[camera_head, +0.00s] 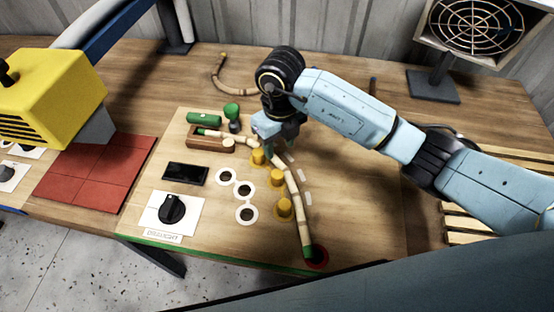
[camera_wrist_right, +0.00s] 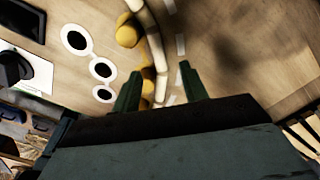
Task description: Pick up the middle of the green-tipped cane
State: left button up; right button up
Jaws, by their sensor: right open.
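The green-tipped cane (camera_head: 294,190) lies bent on the wooden board (camera_head: 370,190), curving past the yellow pegs (camera_head: 284,207). One green tip is at the brown block (camera_head: 212,143); the other is by a red disc (camera_head: 318,257) at the board's front. My right gripper (camera_head: 268,137) is over the cane's upper middle stretch and hides part of it. In the right wrist view its two dark green fingers (camera_wrist_right: 158,88) are apart, with the pale cane (camera_wrist_right: 152,40) running between them in the picture. I cannot tell how high they are above it. My left gripper is not in view.
Green clamp-like parts (camera_head: 232,113) stand near the block. A black dial (camera_head: 171,209), a dark screen (camera_head: 186,173) and ringed holes (camera_head: 246,214) lie left of the pegs. Another curved cane (camera_head: 232,88) lies behind. A fan heater (camera_head: 474,30) stands at the back right.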

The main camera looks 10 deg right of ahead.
aim_at(279, 161)
jog(key=shift+s+f, duration=0.15)
jog(key=shift+f, duration=0.45)
notch_tip(279, 161, down, 4)
jog(key=shift+a+r, duration=0.1)
jog(key=shift+r, duration=0.05)
jog(key=shift+f, duration=0.3)
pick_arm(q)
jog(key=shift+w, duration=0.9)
pick_arm(e)
grip_shut()
